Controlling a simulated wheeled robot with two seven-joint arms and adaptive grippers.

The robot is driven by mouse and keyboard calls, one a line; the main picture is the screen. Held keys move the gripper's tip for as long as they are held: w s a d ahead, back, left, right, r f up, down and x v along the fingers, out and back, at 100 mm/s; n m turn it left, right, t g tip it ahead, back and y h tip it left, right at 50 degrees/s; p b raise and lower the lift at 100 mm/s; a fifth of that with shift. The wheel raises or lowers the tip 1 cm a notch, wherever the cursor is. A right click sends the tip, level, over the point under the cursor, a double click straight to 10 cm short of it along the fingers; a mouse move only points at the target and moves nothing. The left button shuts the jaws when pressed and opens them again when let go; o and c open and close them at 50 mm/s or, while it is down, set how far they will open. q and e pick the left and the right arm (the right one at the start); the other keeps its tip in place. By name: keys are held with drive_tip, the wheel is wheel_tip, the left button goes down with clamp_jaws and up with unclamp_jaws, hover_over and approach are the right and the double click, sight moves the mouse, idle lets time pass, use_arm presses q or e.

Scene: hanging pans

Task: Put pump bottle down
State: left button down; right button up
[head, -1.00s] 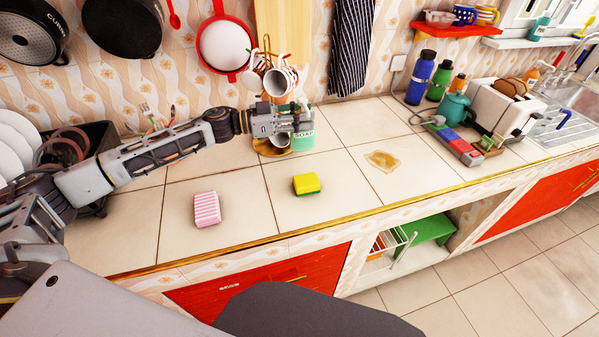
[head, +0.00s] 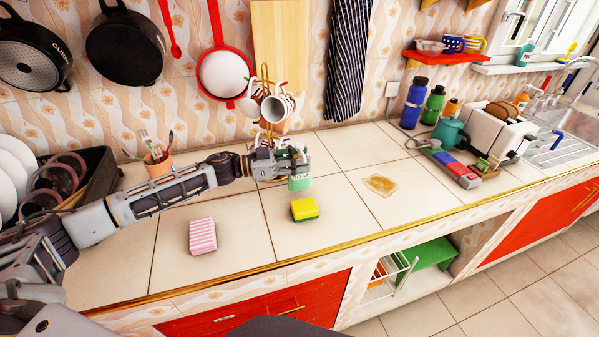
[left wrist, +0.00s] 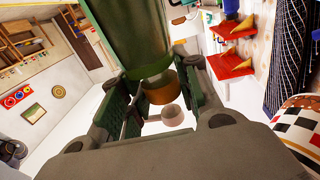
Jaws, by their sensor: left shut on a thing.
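The green pump bottle (head: 301,183) has a label reading SOAP. My left gripper (head: 291,158) is shut on its upper part and hides the top. The bottle appears upright, just behind the yellow and green sponge (head: 304,210). I cannot tell whether its base touches the tiled counter (head: 345,222). In the left wrist view, a large green body (left wrist: 132,35), seemingly the bottle, fills the top beside the fingers of my left gripper (left wrist: 150,95). My right gripper is not in view.
A mug stand (head: 264,150) with hanging mugs is behind the bottle. A pink striped cloth (head: 202,236) lies left, and a brown spill (head: 380,185) lies right. A toaster (head: 497,130) and bottles stand farther right. Counter tiles around the sponge are bare.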

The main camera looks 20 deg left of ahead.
sight(302, 182)
use_arm(q)
drive_tip(key=shift+f, duration=2)
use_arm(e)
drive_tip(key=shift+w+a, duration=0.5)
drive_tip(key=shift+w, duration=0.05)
